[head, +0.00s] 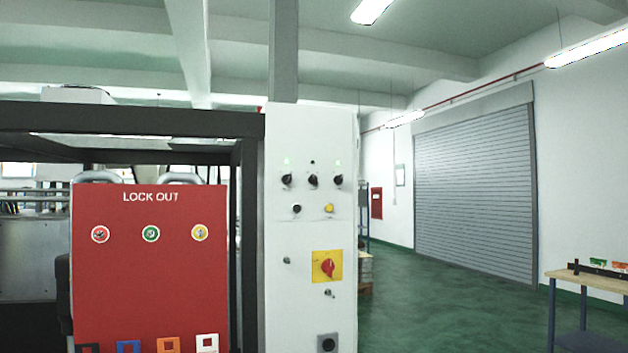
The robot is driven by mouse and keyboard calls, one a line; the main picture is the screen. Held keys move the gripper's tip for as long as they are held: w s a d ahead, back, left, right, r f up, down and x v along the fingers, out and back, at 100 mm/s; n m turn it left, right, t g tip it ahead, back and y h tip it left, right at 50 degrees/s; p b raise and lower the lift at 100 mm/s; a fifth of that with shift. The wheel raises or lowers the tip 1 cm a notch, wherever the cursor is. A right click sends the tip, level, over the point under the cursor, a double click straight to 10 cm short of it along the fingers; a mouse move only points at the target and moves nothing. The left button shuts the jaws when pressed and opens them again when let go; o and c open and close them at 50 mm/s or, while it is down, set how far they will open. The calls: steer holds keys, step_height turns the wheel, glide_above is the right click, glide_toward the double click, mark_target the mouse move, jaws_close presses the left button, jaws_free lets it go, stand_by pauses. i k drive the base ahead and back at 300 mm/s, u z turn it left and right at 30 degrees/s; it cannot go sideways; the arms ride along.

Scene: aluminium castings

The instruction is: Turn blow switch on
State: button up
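A white control panel (283,230) stands upright in the middle of the head view. Near its top is a row of three black rotary switches: a left one (287,180), a middle one (313,181) and a right one (338,180). Green lights show above the left and right switches; the spot above the middle one is dark. Below are a black knob (297,209) and a yellow button (329,208). Labels are too small to read, so I cannot tell which is the blow switch. My gripper is not in view.
A red lock out board (150,275) stands left of the panel, before a dark-framed machine (130,122). A wooden-topped table (590,279) is at the right edge. Green floor (430,310) is open between panel and table. A grey roller shutter (475,185) is behind.

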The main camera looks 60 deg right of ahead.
mark_target(313, 179)
steer(key=z, duration=0.3)
steer(key=k, duration=0.9)
steer(key=z, duration=0.25)
steer(key=i, duration=0.65)
steer(key=z, duration=0.05)
